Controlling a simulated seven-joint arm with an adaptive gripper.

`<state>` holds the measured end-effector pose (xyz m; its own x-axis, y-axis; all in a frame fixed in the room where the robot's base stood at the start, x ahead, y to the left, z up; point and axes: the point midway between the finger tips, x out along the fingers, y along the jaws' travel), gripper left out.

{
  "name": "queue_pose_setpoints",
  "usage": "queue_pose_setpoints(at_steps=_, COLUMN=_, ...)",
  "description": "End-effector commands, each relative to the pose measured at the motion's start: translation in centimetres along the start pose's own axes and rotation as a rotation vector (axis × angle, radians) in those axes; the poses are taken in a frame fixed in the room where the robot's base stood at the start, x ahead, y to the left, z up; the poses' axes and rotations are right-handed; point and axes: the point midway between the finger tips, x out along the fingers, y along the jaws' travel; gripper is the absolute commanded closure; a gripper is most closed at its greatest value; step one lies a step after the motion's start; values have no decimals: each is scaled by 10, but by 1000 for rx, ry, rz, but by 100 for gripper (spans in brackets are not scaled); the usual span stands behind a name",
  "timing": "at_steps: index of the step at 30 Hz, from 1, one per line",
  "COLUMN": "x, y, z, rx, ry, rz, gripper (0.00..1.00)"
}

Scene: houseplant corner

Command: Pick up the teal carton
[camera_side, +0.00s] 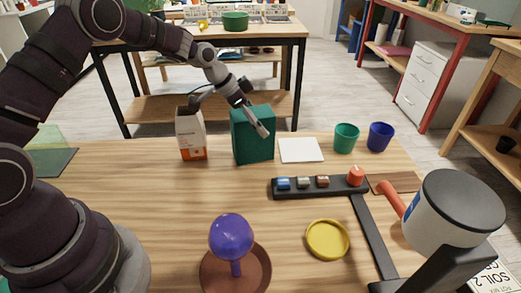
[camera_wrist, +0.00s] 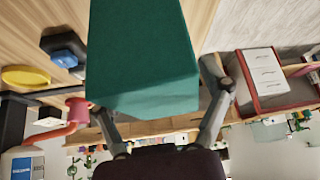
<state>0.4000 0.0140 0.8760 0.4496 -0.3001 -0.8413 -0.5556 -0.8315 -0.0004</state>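The teal carton (camera_side: 253,145) stands upright near the far edge of the wooden table in the side view. In the wrist view the teal carton (camera_wrist: 142,60) fills the upper middle, between my two fingers. My gripper (camera_side: 230,118) is at the carton's upper part, with its fingers spread wide. One finger shows in front of the carton's top right, and the other reaches out to the left near the white carton. The left finger's tip is partly hidden by the teal carton in the wrist view. I see no clear grip on it.
A white and orange carton (camera_side: 191,140) stands close on the left. A white square (camera_side: 301,150) lies on the right, with a green cup (camera_side: 346,138) and a blue cup (camera_side: 380,137) beyond. A black rack (camera_side: 318,190) and a yellow dish (camera_side: 328,240) are nearer.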

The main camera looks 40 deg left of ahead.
Motion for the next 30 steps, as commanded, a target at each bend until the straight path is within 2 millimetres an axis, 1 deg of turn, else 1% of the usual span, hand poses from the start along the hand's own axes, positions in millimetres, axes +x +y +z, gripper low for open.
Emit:
queue_pose_setpoints(at_steps=1, x=0, y=0, z=0, rx=0, ry=0, rz=0, gripper=34)
queue_pose_setpoints(at_steps=9, x=0, y=0, z=0, rx=0, ry=-1, rz=0, gripper=69)
queue_pose_setpoints(at_steps=12, x=0, y=0, z=0, rx=0, ry=0, rz=0, gripper=80)
queue_pose_setpoints(at_steps=20, x=-3, y=0, z=-2, rx=0, ry=1, rz=0, gripper=80)
queue_pose_setpoints(at_steps=23, x=-11, y=0, z=-7, rx=0, ry=2, rz=-2, gripper=80)
queue_pose_setpoints(at_steps=27, x=-34, y=1, z=-20, rx=1, ry=2, rz=-2, gripper=80)
queue_pose_setpoints(at_steps=30, x=-42, y=12, z=-6, rx=-1, ry=-2, rz=1, gripper=80)
